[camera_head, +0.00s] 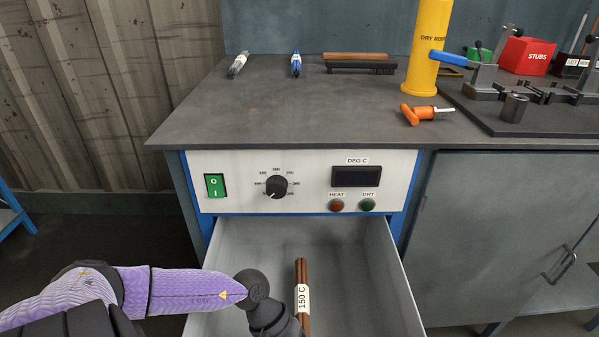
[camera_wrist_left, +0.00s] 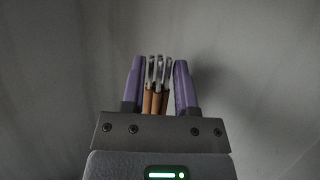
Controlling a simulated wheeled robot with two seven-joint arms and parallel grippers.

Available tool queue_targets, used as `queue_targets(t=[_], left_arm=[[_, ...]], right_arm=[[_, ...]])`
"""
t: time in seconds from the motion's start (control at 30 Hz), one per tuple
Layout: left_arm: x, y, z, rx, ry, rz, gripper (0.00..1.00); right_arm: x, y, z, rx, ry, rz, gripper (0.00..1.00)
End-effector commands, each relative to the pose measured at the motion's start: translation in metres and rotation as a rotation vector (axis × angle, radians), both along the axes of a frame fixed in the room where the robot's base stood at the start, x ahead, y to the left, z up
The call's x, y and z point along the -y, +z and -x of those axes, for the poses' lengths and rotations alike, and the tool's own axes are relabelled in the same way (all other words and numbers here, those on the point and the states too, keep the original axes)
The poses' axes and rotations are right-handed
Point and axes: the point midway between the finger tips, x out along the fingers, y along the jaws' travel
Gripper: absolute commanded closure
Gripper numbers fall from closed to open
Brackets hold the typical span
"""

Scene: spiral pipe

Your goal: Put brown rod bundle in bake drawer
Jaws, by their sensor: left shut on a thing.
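The brown rod bundle (camera_head: 303,275), with a white "150 C" label, shows over the open bake drawer (camera_head: 385,275) in the head view, pointing lengthwise into it. In the left wrist view the bundle (camera_wrist_left: 157,101) sits between the two purple fingers of my left gripper (camera_wrist_left: 158,85), which is shut on it. Silvery rod ends stick up between the fingers. Whether the bundle touches the drawer floor cannot be told. In the head view my left arm comes in from the left, and its fingers are out of frame at the bottom. My right gripper is not in view.
The oven panel (camera_head: 230,165) with knob and green switch is above the drawer.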

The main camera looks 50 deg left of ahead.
Motion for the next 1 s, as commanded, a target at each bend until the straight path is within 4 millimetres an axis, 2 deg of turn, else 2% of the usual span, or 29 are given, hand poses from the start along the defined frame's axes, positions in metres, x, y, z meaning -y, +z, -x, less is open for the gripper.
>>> queue_targets(t=[0.3,0.33,0.5,0.77,0.87,1.0], left_arm=[[0.0,-0.008,0.0,0.001,0.0,0.001,1.0],[0.0,-0.008,0.0,-0.001,0.0,0.001,0.6],[0.001,-0.008,0.001,-0.002,0.001,0.002,0.27],[0.001,-0.007,0.001,-0.003,0.0,0.002,0.27],[0.001,0.009,0.0,0.002,0.0,0.001,0.27],[-0.023,0.042,0.004,0.001,0.002,-0.006,0.27]], right_arm=[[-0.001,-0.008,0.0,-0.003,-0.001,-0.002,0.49],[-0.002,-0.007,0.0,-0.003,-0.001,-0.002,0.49],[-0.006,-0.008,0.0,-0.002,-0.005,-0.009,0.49],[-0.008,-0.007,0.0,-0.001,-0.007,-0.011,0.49],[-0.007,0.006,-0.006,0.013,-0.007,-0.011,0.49],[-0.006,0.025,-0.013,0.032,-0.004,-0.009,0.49]])
